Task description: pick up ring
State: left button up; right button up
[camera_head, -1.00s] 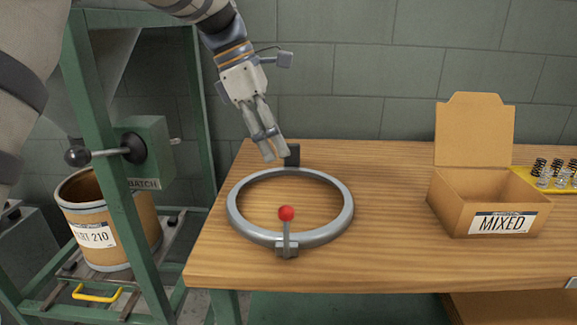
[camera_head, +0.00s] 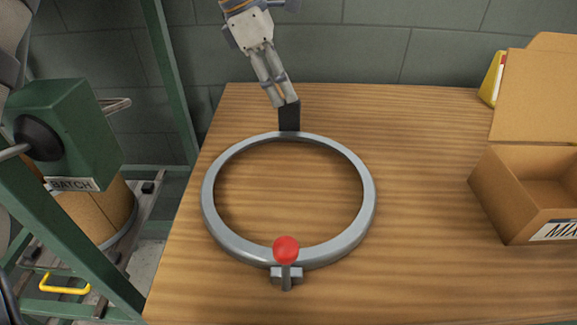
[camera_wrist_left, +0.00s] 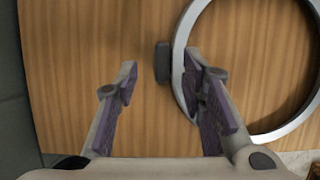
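The large grey ring (camera_head: 368,195) lies flat on the wooden table, and part of it shows in the left wrist view (camera_wrist_left: 179,40). A black block (camera_head: 289,117) stands at the ring's far edge. My left gripper (camera_head: 284,102) points down at the black block. In the left wrist view its fingers (camera_wrist_left: 161,66) are apart, with nothing held. The black block (camera_wrist_left: 162,62) shows between the fingertips, and the right-hand finger overlaps the ring's rim. Contact cannot be told. My right gripper is not in view.
An open cardboard box (camera_head: 505,195) stands on the table at the right, with a yellow object (camera_head: 491,80) behind it. The table (camera_head: 420,200) between ring and box is clear. A green frame (camera_head: 168,75) and a cardboard drum (camera_head: 105,212) are at the left.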

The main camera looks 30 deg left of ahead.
aim_at(290, 105)
pick_arm(q)
jog(key=x, duration=0.5)
jog(key=shift+s, duration=0.2)
grip_shut()
